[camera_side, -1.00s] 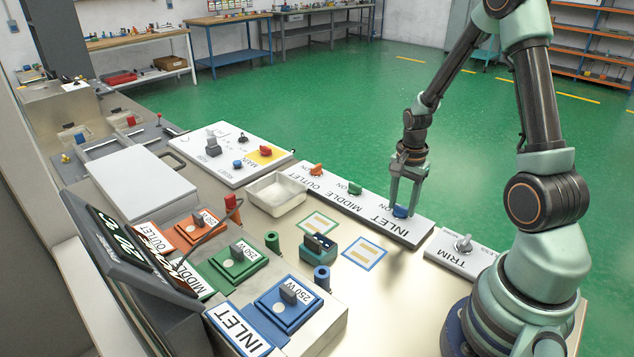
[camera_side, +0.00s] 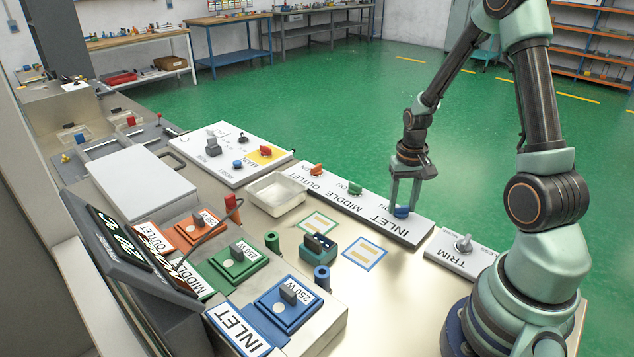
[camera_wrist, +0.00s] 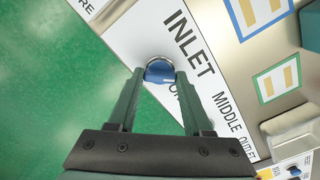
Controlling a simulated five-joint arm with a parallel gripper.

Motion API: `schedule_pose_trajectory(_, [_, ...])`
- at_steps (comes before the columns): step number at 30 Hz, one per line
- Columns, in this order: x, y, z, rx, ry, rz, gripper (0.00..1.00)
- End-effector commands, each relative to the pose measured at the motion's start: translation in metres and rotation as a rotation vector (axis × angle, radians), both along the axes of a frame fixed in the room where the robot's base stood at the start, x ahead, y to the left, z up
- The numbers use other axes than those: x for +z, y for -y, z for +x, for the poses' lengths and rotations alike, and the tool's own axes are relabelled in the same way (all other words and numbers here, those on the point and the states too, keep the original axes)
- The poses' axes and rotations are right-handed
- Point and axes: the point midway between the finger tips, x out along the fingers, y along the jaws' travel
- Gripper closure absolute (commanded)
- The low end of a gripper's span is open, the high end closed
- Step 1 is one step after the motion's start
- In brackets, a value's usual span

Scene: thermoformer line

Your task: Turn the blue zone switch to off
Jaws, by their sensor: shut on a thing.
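The blue zone switch (camera_side: 401,212) is a small knob at the INLET end of a white switch panel (camera_side: 425,228). My gripper (camera_side: 404,206) points down over it and is shut on the knob, one finger on each side. In the wrist view the blue knob (camera_wrist: 159,71) sits between the fingertips of my gripper (camera_wrist: 160,76), next to the word INLET. The lettering beside the knob is partly covered by the fingers. I cannot tell exactly which way the knob points.
A green switch (camera_side: 355,188) and an orange switch (camera_side: 316,169) stand along the same panel. The TRIM panel (camera_side: 463,255) with a grey knob lies to the right. A white tray (camera_side: 277,195), a teal block (camera_side: 319,247) and a blue-framed card (camera_side: 365,253) are on the bench.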

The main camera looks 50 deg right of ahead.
Motion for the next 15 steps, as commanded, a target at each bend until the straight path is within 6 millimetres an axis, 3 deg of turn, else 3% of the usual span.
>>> schedule_pose_trajectory(15, [0.0004,0.0005,0.0005,0.470,0.002,-0.001,1.00])
